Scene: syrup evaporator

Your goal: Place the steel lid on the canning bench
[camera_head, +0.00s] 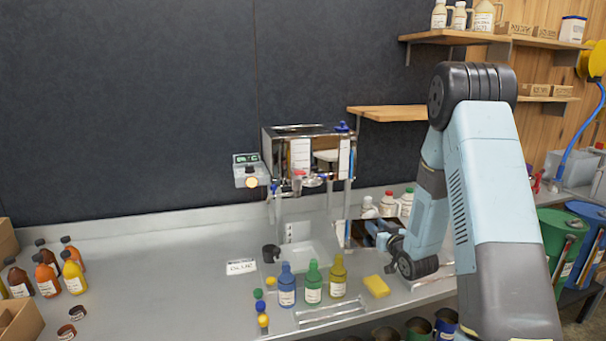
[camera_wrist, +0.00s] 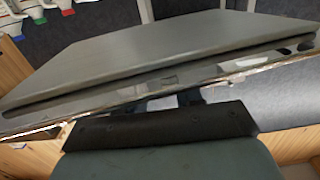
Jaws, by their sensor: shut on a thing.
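The steel lid (camera_wrist: 170,55) fills much of the wrist view as a flat grey plate with a shiny rim, tilted in that picture. My gripper (camera_wrist: 190,98) is shut on its near edge. In the head view, my gripper (camera_head: 393,243) is low over the right part of a long grey metal bench (camera_head: 150,265). A dark, mirror-like plate (camera_head: 362,234) beside it appears to be the lid. My wrist hides part of it, and I cannot tell whether it touches the bench. No label marks this bench as the canning bench.
A metal filling stand (camera_head: 310,150) is left of my arm. White jugs (camera_head: 388,207) are behind. The bench's left middle is clear.

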